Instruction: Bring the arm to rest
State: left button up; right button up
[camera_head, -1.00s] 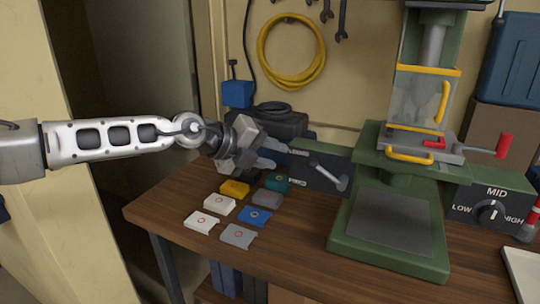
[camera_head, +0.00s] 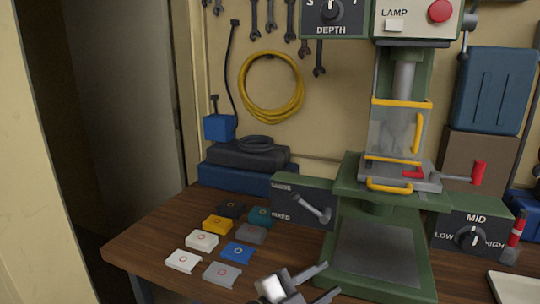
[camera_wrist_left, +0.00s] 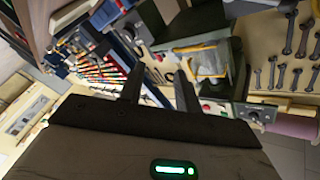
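My left gripper (camera_head: 332,278) is at the bottom edge of the head view, in front of the green press. Its two fingers are spread apart with nothing between them. In the left wrist view the two dark fingers (camera_wrist_left: 158,82) also stand apart and empty. Most of my left arm is out of the head view. My right gripper is in neither view. The small socket boxes lie on the table to the left of the gripper, including a blue one (camera_head: 238,252), a yellow one (camera_head: 217,225) and a grey one (camera_head: 222,273).
The green press (camera_head: 378,288) stands on the wooden table (camera_head: 150,238), with a lever panel (camera_head: 302,203) at its left. A yellow cable coil (camera_head: 271,108) and wrenches hang on the back wall. A pale tray (camera_head: 512,288) lies at the right.

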pick_arm(q)
jog(key=s+a+f+n+y, duration=0.6)
jog(key=s+a+f+n, duration=0.2)
jog(key=a+f, duration=0.4)
jog(key=s+a+f+n+y, duration=0.7)
jog(key=s+a+f+n, duration=0.2)
jog(key=a+f, duration=0.3)
jog(key=shift+s+f+n, duration=0.3)
jog(key=shift+s, duration=0.35)
